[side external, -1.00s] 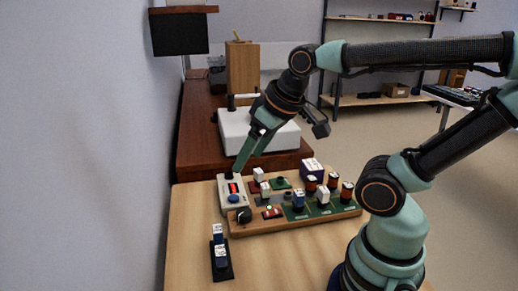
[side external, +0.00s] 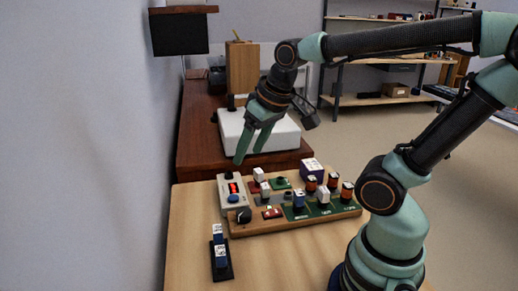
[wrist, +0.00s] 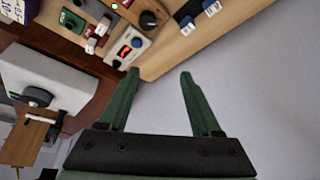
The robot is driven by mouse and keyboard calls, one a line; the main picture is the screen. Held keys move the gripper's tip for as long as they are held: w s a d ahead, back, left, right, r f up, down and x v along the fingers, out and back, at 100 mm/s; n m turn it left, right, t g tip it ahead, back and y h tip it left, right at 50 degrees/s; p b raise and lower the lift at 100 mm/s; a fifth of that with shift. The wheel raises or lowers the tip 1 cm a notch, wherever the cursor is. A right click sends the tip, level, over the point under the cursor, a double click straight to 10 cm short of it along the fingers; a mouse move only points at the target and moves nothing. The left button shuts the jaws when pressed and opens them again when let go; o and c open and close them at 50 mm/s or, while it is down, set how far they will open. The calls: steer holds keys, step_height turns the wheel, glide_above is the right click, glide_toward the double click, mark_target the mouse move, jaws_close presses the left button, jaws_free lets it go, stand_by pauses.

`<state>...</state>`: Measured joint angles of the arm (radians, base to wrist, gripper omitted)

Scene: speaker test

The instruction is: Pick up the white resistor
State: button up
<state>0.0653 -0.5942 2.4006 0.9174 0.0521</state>
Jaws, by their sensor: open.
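Several small blocks with white tops stand on the wooden board (side external: 300,223) in the side view. One white block (side external: 258,174) is at the back left, another (side external: 323,194) stands on a green strip at the right. I cannot tell which is the white resistor. My gripper (side external: 249,157) is open and empty, above and behind the board's left end, apart from everything.
A grey meter with a red display (side external: 231,193) stands at the board's left end. A white box (side external: 285,135) is on the brown bench behind. A black strip with two blue-white blocks (side external: 220,255) lies at the front left. The wooden tabletop around that strip is mostly clear.

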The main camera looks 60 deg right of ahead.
steer(key=w+d+f+m+g, duration=0.3)
steer(key=w+d+m, duration=0.15)
steer(key=d, duration=0.25)
steer(key=m+g, duration=0.2)
steer(key=m, duration=0.1)
glide_above(265, 186)
steer(key=w, duration=0.1)
step_height(265, 186, down, 7)
step_height(265, 186, down, 7)
steer(key=shift+r, duration=0.15)
steer(key=f, duration=0.2)
steer(key=s+f, duration=0.1)
steer(key=f, duration=0.1)
steer(key=shift+f, duration=0.55)
jaws_close()
